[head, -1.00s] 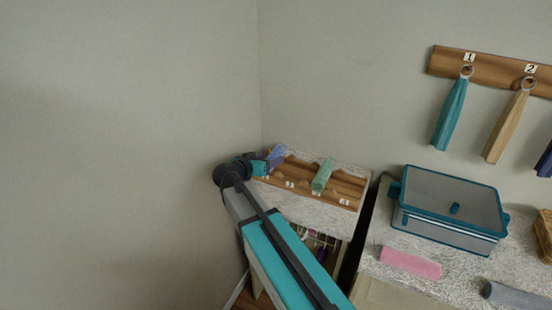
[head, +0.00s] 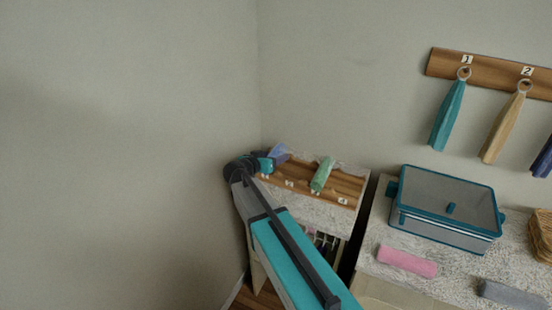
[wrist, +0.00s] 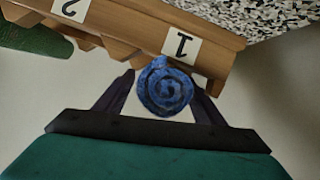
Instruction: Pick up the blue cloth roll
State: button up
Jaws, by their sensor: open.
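The blue cloth roll (wrist: 165,88) shows end-on in the wrist view, a blue spiral at the edge of the wooden rack (wrist: 140,28), below the label 1. In the head view the blue roll (head: 278,152) lies in the leftmost slot of the rack (head: 345,188), partly hidden by my arm. My gripper (wrist: 163,98) is open, with one dark finger on each side of the roll's end. In the head view my gripper (head: 266,163) is at the rack's left end. I cannot tell whether the fingers touch the roll.
A green roll (head: 321,174) lies in another slot; it also shows in the wrist view (wrist: 35,38). The wall is close on the left.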

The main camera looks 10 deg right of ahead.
aim_at(275, 150)
jog(key=c, duration=1.1)
jog(key=shift+c, duration=0.3)
jog(key=shift+r, duration=0.15)
jog(key=shift+r+b, duration=0.85)
jog(key=shift+r, duration=0.5)
jog(key=shift+s+d+r, duration=0.15)
jog(key=shift+s+r, duration=0.1)
jog(key=s+d+b, duration=0.1)
jog(key=s+d, duration=0.1)
jog(key=s, duration=0.1)
jog(key=s+d+b, duration=0.2)
jog(key=s, duration=0.2)
jog(key=s+d+r+b, duration=0.1)
jog(key=s+d, duration=0.1)
jog(key=s, duration=0.2)
jog(key=shift+d+b, duration=0.25)
jog(key=shift+b, duration=0.7)
jog(key=shift+w+d+b, duration=0.1)
jog(key=shift+d+b, duration=0.05)
jog(key=shift+b, duration=0.95)
jog(key=b, duration=0.6)
jog(key=shift+s+d, duration=0.2)
jog(key=shift+d, duration=0.05)
